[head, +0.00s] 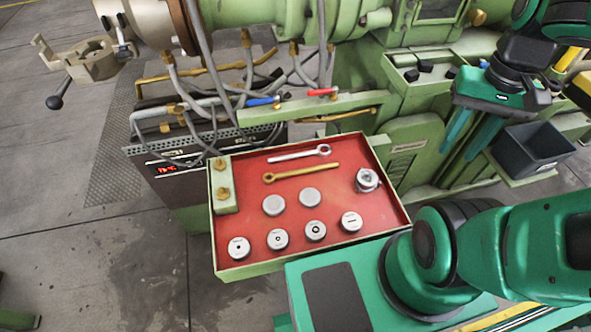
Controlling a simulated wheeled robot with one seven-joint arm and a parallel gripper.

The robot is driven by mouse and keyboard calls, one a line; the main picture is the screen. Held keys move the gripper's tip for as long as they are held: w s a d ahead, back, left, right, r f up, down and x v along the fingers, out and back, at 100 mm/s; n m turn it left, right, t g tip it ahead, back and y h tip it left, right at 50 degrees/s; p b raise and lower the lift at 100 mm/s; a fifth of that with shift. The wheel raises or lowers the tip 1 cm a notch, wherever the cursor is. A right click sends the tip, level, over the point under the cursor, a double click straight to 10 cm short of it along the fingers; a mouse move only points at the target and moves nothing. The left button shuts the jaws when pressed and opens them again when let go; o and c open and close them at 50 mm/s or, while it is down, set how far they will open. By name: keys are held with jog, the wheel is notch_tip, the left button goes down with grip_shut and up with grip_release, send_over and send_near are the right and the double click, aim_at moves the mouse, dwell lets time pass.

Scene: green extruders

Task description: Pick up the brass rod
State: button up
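The brass rod (303,171) lies flat on the red surface of the tray (338,228), towards its back. It has a small ring at its left end and points right. A silver rod (297,154) with a ring at its right end lies just behind it, apart from it. My gripper (459,154) is at the upper right, well away from the brass rod and to the right of the tray. Its two green fingers point down and stand apart, with nothing seen between them.
Several round metal discs (278,239) and a metal fitting (367,180) sit in the tray. A green block with brass fittings (223,186) stands at its left edge. Hoses and valve handles (322,92) hang behind it. A dark bin (531,148) is at right.

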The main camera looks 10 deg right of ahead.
jog(key=shift+o, duration=0.6)
jog(key=w+a+f+n, duration=0.2)
jog(key=w+a+n, duration=0.3)
jog(key=w+n, duration=0.3)
jog(key=n, duration=1.6)
send_over(287, 173)
notch_tip(287, 173, down, 14)
jog(key=f, duration=0.5)
jog(key=shift+w+a+f, duration=0.15)
jog(key=shift+a+f, duration=0.1)
jog(key=shift+d+f, duration=0.15)
jog(key=shift+f, duration=1.35)
jog(key=shift+d+f, duration=0.1)
jog(key=shift+f, duration=1.35)
grip_shut()
